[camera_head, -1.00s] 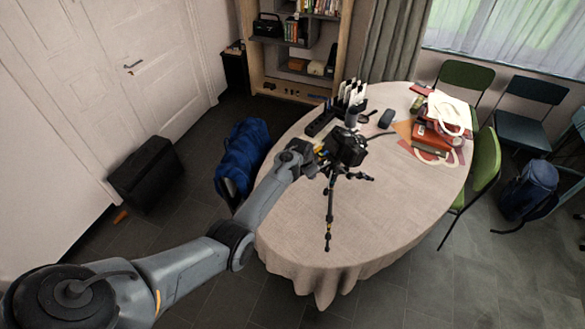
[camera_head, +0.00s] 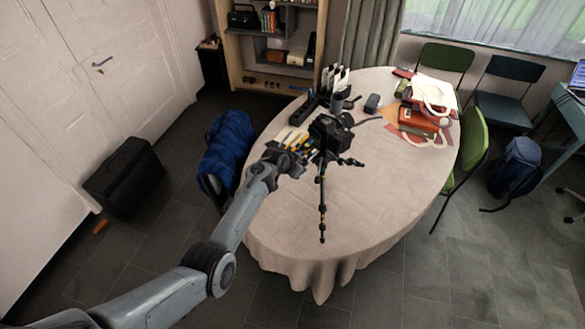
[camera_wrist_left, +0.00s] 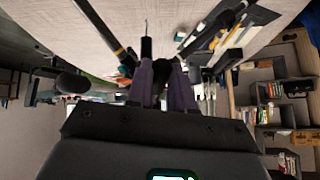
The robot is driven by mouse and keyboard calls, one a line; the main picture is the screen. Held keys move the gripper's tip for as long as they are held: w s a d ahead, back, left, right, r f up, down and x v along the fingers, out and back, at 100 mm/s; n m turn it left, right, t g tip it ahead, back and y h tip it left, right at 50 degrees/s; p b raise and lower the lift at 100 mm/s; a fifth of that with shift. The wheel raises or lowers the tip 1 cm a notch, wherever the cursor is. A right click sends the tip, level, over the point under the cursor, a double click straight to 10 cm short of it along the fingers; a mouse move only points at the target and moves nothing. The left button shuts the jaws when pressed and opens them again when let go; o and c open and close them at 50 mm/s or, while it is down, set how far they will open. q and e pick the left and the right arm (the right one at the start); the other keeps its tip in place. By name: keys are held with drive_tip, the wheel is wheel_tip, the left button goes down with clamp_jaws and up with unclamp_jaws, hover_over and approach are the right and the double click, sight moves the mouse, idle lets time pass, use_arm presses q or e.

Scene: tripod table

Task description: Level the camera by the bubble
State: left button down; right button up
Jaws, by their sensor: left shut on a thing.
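A black camera (camera_head: 331,132) sits on a small black tripod (camera_head: 322,195) standing on the oval table (camera_head: 375,190). The bubble is too small to make out in either view. My left gripper (camera_head: 304,152) is at the left side of the tripod, just below the camera. In the left wrist view, its fingers (camera_wrist_left: 165,82) are closed together at a slim dark part of the tripod (camera_wrist_left: 146,48); the fingers hide most of what they hold. A tripod leg (camera_wrist_left: 103,32) runs past them. My right gripper is in neither view.
Left of the tripod lie several tools (camera_head: 292,137). Books and a white bag (camera_head: 432,93) lie at the back right. The front right of the tabletop is clear.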

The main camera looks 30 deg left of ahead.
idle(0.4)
use_arm(q)
drive_tip(key=c, duration=1)
unclamp_jaws()
drive_tip(key=shift+s+r+p, duration=0.35)
drive_tip(key=shift+s+r, duration=0.1)
drive_tip(key=shift+r, duration=0.15)
drive_tip(key=p+v, duration=0.1)
drive_tip(key=v, duration=0.8)
drive_tip(key=shift+s, duration=0.2)
